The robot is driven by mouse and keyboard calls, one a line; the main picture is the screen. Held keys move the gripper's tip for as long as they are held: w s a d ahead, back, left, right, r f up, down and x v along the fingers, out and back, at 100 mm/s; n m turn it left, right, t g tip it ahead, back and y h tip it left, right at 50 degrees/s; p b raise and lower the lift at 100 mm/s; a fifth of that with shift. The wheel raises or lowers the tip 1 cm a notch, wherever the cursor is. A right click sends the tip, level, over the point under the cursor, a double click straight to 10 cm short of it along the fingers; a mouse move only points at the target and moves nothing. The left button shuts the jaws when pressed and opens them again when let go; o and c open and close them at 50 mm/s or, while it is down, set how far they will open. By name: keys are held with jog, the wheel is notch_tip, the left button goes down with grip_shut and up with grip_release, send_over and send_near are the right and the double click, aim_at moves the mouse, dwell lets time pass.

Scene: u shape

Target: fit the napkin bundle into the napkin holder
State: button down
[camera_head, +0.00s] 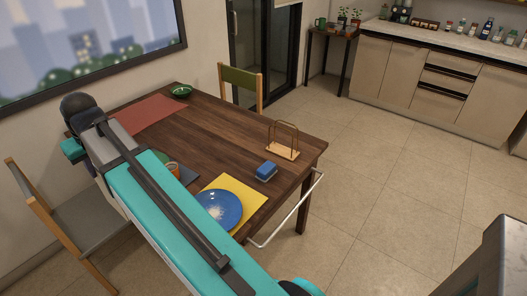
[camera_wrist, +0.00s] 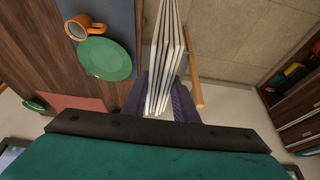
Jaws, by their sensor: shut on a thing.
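The napkin bundle (camera_wrist: 165,60) is a stack of thin white sheets, seen nearly edge-on in the wrist view. My gripper (camera_wrist: 158,98) is shut on it, with dark purple-grey fingers on both sides of its near end. The bundle stands out beyond the fingers, past the table's edge in that view. The napkin holder (camera_head: 282,152) has a light wooden base and thin brown wire hoops. It stands empty at the right end of the table in the head view, well apart from my arm. My gripper and the bundle are hidden in the head view.
The dark wooden table (camera_head: 222,130) bears a blue plate (camera_head: 219,209) on a yellow mat, a blue block (camera_head: 266,171), a green bowl (camera_head: 181,91) and an orange mug (camera_wrist: 86,27). Chairs (camera_head: 240,80) stand around it. The floor right of the table is clear.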

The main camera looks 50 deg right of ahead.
jog(key=s+d+r+p, duration=0.1)
jog(key=d+r, duration=0.2)
jog(key=d, duration=1.5)
jog(key=s+d+r, duration=0.1)
jog(key=d+r, duration=0.1)
jog(key=d, duration=1.7)
jog(key=s+d+r, duration=0.2)
jog(key=s+d, duration=0.4)
jog(key=d, duration=0.3)
jog(key=s+d+r, duration=0.1)
jog(key=s+d, duration=0.6)
jog(key=d, duration=0.3)
jog(key=s+d+r+p, duration=0.1)
jog(key=s+d+r, duration=0.1)
jog(key=s+d, duration=0.5)
jog(key=d, duration=0.3)
jog(key=shift+d+r, duration=0.25)
jog(key=shift+r, duration=0.1)
jog(key=shift+f, duration=0.15)
notch_tip(320, 180, down, 13)
jog(key=p, duration=0.3)
jog(key=shift+f, duration=0.15)
jog(key=shift+w+f, duration=0.1)
